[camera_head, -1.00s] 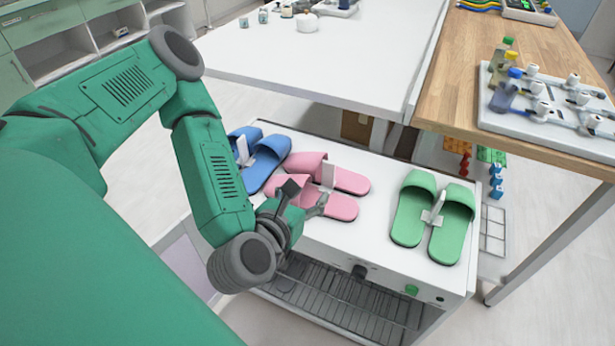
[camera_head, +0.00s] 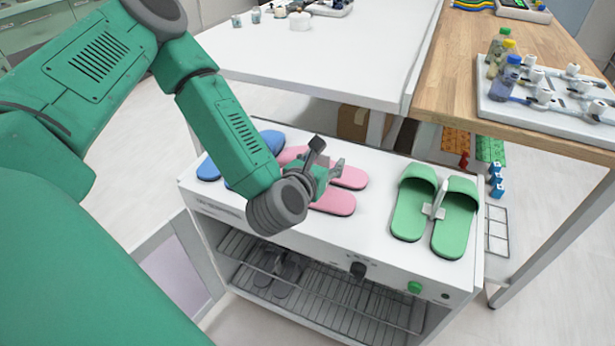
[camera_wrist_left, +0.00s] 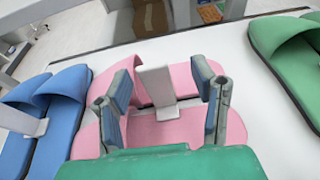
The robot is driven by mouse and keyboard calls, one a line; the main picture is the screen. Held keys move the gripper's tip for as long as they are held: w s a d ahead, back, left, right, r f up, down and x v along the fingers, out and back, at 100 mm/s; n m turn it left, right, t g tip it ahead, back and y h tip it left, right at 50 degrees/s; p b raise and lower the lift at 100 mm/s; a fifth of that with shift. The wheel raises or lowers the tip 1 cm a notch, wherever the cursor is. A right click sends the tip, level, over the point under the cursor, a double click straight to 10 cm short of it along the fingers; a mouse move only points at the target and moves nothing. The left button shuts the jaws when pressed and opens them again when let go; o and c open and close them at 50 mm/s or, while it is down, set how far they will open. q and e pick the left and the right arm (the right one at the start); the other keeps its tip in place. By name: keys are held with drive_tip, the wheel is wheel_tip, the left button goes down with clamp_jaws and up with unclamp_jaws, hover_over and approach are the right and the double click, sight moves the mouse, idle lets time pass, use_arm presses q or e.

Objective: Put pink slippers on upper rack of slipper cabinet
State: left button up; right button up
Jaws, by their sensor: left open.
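The pink slippers (camera_head: 335,201) lie side by side on top of the white slipper cabinet (camera_head: 390,256). A white upright clip stands between them in the left wrist view (camera_wrist_left: 155,84). My left gripper (camera_head: 326,160) is over the pink slippers in the head view and hides part of them. In the left wrist view its open fingers (camera_wrist_left: 165,100) stand on both sides of the white clip, with nothing visibly gripped. Below the top, the cabinet has wire racks (camera_head: 310,292) behind an open front. A dark pair of shoes (camera_head: 278,272) is inside at the left. My right gripper is not seen.
Blue slippers (camera_head: 268,142) lie left of the pink pair, partly behind my arm. Green slippers (camera_head: 455,215) lie at the right of the top. A white table (camera_head: 350,60) and a wooden table (camera_head: 470,90) stand behind. The open cabinet door (camera_head: 175,265) is at lower left.

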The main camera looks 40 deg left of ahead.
use_arm(q)
drive_tip(key=shift+w+a+f, duration=0.25)
drive_tip(key=shift+w+a, duration=0.05)
drive_tip(key=shift+w, duration=0.3)
drive_tip(key=shift+w+a+f, duration=0.2)
drive_tip(key=shift+w+a, duration=0.05)
drive_tip(key=shift+a, duration=0.25)
drive_tip(key=shift+d, duration=0.2)
drive_tip(key=c, duration=0.9)
drive_tip(key=shift+d+r, duration=0.15)
drive_tip(key=shift+d, duration=0.1)
clamp_jaws()
